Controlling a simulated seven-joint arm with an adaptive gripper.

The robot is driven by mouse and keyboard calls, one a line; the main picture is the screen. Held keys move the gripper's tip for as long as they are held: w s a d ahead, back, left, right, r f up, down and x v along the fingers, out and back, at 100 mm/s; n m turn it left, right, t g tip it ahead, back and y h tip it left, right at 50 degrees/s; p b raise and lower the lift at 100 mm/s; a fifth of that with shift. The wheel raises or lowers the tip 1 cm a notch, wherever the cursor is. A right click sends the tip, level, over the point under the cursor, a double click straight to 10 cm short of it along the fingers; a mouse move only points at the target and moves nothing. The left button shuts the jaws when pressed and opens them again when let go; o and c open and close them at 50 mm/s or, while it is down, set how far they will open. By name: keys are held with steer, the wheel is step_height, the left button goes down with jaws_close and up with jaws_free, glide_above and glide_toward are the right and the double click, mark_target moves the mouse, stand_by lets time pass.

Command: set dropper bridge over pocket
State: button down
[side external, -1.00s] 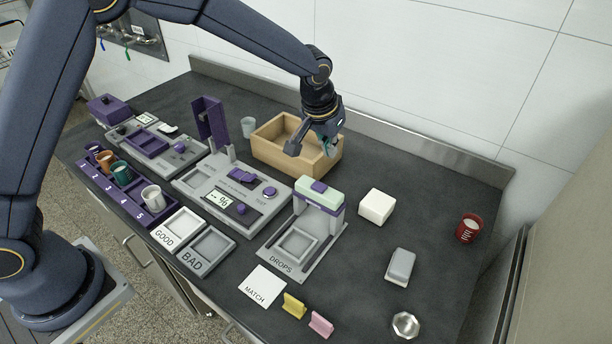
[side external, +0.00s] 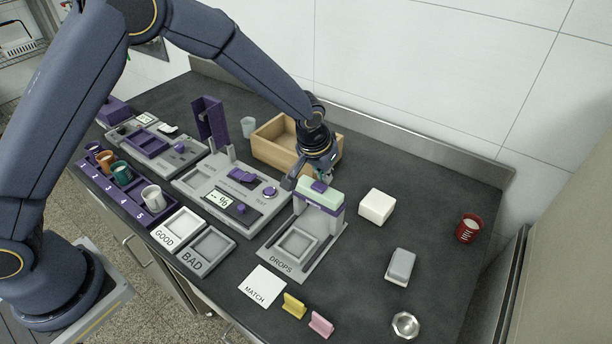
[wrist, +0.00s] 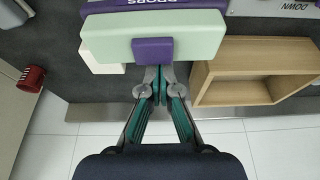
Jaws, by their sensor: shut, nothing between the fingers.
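The dropper bridge (side external: 319,196) is a pale green bar with a purple knob (side external: 319,186) on top and purple-grey legs. It stands at the back end of the grey DROPS plate (side external: 268,246), behind the square pocket (side external: 296,244). My gripper (side external: 292,182) is just behind the bridge in the side view, its tips low and near the knob. In the wrist view the bridge (wrist: 195,38) and its purple knob (wrist: 153,51) lie just ahead of the shut, empty fingertips (wrist: 160,88). I cannot tell whether the tips touch the knob.
A wooden box (side external: 270,143) stands behind and left of the bridge. A white block (side external: 376,206) is close on its right. The test machine (side external: 225,190) is on the left. A red cup (side external: 469,228) stands far right. Dark counter is clear between the white block and red cup.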

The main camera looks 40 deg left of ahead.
steer(key=s, duration=0.9)
steer(key=shift+s, duration=0.4)
steer(key=shift+f, duration=0.1)
steer(key=w, duration=0.4)
steer(key=shift+w, duration=0.2)
glide_toward(312, 194)
steer(key=v, duration=0.2)
steer(key=shift+d+r, duration=0.1)
steer(key=shift+r, duration=0.2)
